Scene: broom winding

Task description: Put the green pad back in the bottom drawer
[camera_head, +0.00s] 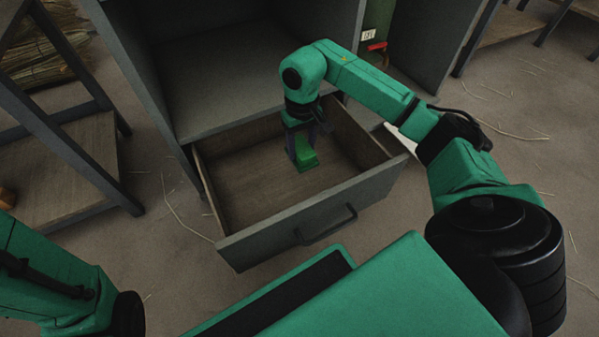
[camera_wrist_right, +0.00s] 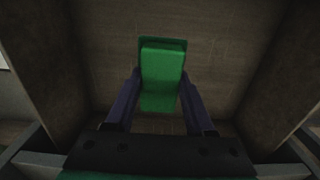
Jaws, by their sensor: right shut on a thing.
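The green pad (camera_head: 306,158) is a small bright green block over the inside of the open bottom drawer (camera_head: 240,190). My right gripper (camera_head: 301,146) reaches down into the drawer and is shut on the pad. In the right wrist view the pad (camera_wrist_right: 161,78) sits between the two dark fingers, with the drawer's wooden floor (camera_wrist_right: 215,50) behind it. I cannot tell whether the pad touches the floor. The drawer looks otherwise empty. My left arm shows at the lower left, but its gripper is out of view.
The grey cabinet (camera_head: 225,75) stands behind the drawer, with an open compartment above it. The drawer's front panel and dark handle (camera_head: 326,225) face me. A wooden rack (camera_head: 65,175) with straw bundles stands at the left. Loose straw lies on the floor.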

